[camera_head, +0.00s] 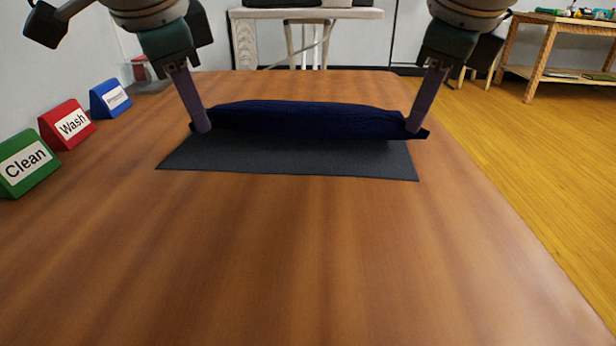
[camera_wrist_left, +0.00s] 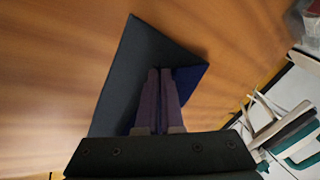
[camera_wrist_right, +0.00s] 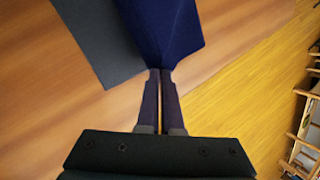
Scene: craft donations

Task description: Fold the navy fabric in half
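The navy fabric (camera_head: 305,118) is stretched sideways across the far part of a dark grey mat (camera_head: 290,160). Its near edge looks raised and bulges a little above the mat. My left gripper (camera_head: 203,128) is shut on the fabric's left end; the left wrist view shows its fingers close together with navy cloth (camera_wrist_left: 188,82) beside them. My right gripper (camera_head: 413,127) is shut on the right end, where the cloth (camera_wrist_right: 168,30) narrows between the fingertips in the right wrist view. The fabric's far side and underside are hidden in the head view.
Green "Clean" (camera_head: 26,163), red "Wash" (camera_head: 68,124) and blue (camera_head: 110,98) signs stand along the table's left edge. A clear bin (camera_head: 146,76) is at the back left. The wooden table (camera_head: 300,260) is bare in front of the mat.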

